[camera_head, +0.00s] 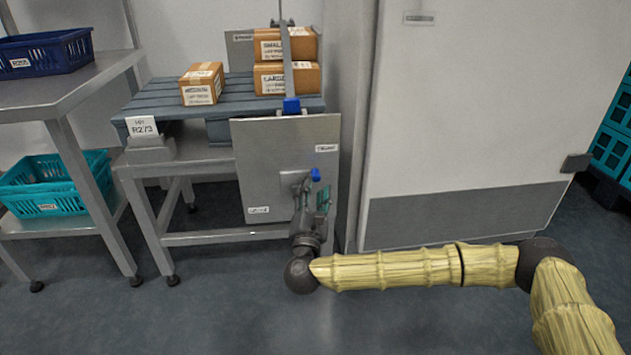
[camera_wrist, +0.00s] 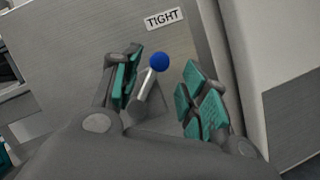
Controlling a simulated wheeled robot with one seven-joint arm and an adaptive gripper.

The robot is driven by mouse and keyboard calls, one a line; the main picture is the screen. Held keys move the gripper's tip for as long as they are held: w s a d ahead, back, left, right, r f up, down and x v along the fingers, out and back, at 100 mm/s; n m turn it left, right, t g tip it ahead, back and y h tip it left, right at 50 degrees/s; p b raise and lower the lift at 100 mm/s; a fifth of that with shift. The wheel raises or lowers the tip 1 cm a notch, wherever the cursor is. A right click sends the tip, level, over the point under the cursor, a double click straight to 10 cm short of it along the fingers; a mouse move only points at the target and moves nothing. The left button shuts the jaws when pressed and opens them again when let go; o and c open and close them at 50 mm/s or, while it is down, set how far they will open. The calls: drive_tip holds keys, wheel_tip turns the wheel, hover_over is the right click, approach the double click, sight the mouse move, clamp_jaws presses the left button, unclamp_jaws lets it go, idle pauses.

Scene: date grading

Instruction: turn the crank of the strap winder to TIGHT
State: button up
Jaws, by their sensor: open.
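The strap winder is a grey metal panel (camera_head: 262,160) at the front of the pallet stand. Its crank shows as a short metal arm with a blue knob (camera_head: 315,174) in the head view. In the wrist view the blue knob (camera_wrist: 159,62) and crank arm (camera_wrist: 147,88) lie between my open fingers. A TIGHT label (camera_wrist: 164,18) is on the panel above the knob. Another label (camera_head: 258,210) sits at the panel's lower left, too small to read surely. My gripper (camera_head: 314,196) is open around the crank; I cannot tell whether the fingers touch it. The crank's pivot is hidden.
A blue slatted pallet (camera_head: 160,105) carries several cardboard boxes (camera_head: 199,84), with a strap (camera_head: 287,62) over it and a blue piece (camera_head: 291,106) at its edge. A white door (camera_head: 480,110) stands close right. A steel table (camera_head: 60,88) and teal crate (camera_head: 45,200) are left.

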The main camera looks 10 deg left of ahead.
drive_tip(key=v, duration=0.7)
idle(0.3)
